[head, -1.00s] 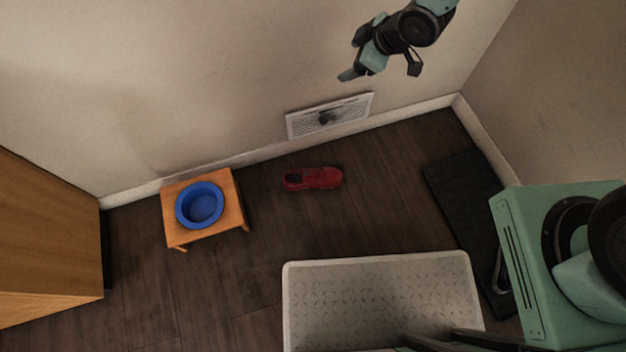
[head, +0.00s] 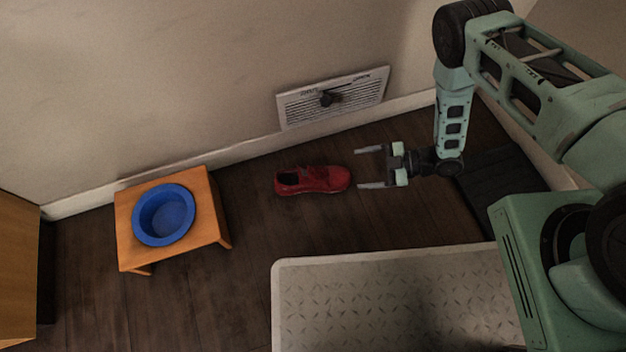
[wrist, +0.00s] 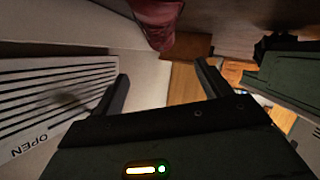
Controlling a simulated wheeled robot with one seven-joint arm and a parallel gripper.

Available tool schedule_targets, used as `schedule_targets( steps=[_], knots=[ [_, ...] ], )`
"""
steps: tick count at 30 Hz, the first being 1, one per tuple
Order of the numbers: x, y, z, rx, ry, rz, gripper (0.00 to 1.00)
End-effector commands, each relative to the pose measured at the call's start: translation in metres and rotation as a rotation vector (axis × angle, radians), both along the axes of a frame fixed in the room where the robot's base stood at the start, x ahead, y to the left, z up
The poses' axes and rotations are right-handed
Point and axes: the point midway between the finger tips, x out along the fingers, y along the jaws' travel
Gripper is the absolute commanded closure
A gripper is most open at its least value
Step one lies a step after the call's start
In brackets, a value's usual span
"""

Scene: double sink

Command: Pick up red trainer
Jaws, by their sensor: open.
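The red trainer (head: 313,180) lies on the dark wooden floor near the wall, its opening toward the left and its toe toward the right. My gripper (head: 358,167) is open and empty, just right of the toe in the head view, with its fingers pointing left. In the wrist view the trainer (wrist: 158,20) shows at the top edge, partly cut off. It lies beyond the two spread fingers (wrist: 160,82), not between them. The gripper's exact height above the floor is hard to tell.
A white wall vent (head: 334,98) is behind the trainer. A small wooden stand (head: 213,215) with a blue bowl (head: 164,215) stands left. A grey textured platform (head: 390,300) is in front. A dark mat (head: 500,190) lies right. Floor between stand and trainer is clear.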

Motion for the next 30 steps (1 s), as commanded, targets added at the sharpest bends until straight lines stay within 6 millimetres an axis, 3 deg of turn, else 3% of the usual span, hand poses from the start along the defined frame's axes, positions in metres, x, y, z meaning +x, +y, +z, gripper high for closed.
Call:
schedule_targets(
  steps=[12,22,30],
  knots=[
    [0.009,0.080,-0.033,-0.001,-0.001,0.001,0.23],
    [0.011,0.099,-0.038,-0.001,0.001,-0.002,0.23],
    [0.012,0.123,-0.054,-0.001,-0.001,0.001,0.23]
  ],
)
